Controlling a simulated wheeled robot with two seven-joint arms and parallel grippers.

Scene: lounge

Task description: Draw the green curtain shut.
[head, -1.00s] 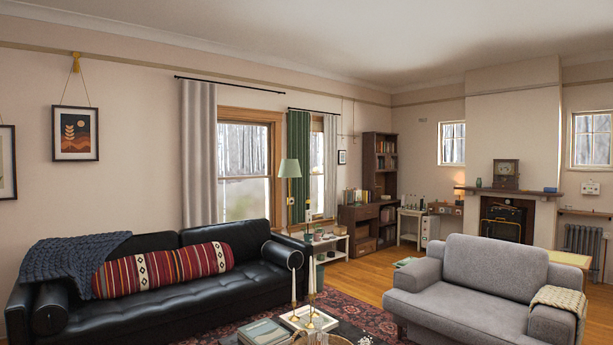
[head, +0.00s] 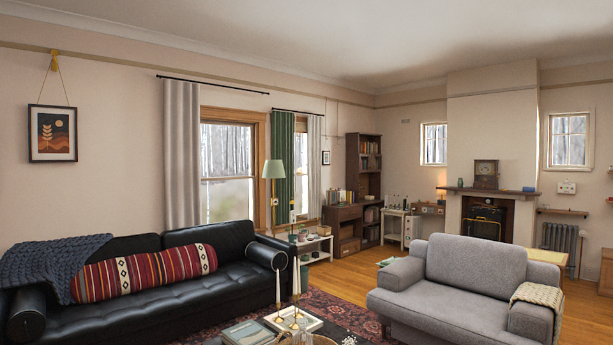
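The green curtain (head: 282,152) hangs bunched at the left side of the far window (head: 301,165), from a dark rod (head: 297,111). A pale curtain (head: 314,150) hangs at that window's right side. Glass shows between the two. The curtain's lower end is partly hidden by the lamp and a low white shelf. Neither of my grippers is in the head view.
A black sofa (head: 155,290) lines the left wall. A grey armchair (head: 455,285) stands at the right, and a low table with books (head: 248,334) and candlesticks at the front. A white shelf (head: 312,246) stands below the far window. Bare wood floor (head: 345,274) lies beyond the rug.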

